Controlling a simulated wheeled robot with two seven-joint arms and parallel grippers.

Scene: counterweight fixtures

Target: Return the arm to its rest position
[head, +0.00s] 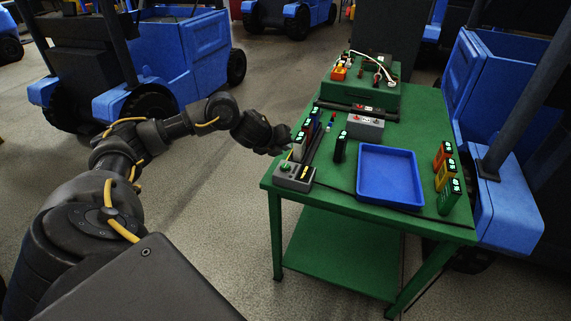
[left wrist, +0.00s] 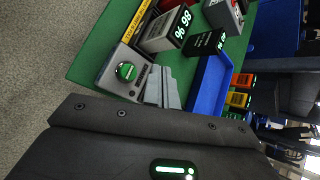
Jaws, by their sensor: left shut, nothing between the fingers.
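My left arm comes in from the left in the head view, bent at the elbow and stretched toward the green table (head: 335,185). My left gripper (head: 284,146) is shut and empty at the table's left edge, close to a grey box with a green button (head: 294,177). That box (left wrist: 122,72) also shows in the left wrist view, beyond the dark gripper body with its lit green indicator. Whether the gripper touches anything on the table cannot be told. My right gripper is not in view.
The table holds a blue tray (head: 361,194), a black block with a green display (head: 340,148), a grey box with red parts (head: 365,127), a green case with cables (head: 345,95), and red, yellow and green blocks at right. Blue vehicles (head: 182,60) stand around. Floor left of the table is clear.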

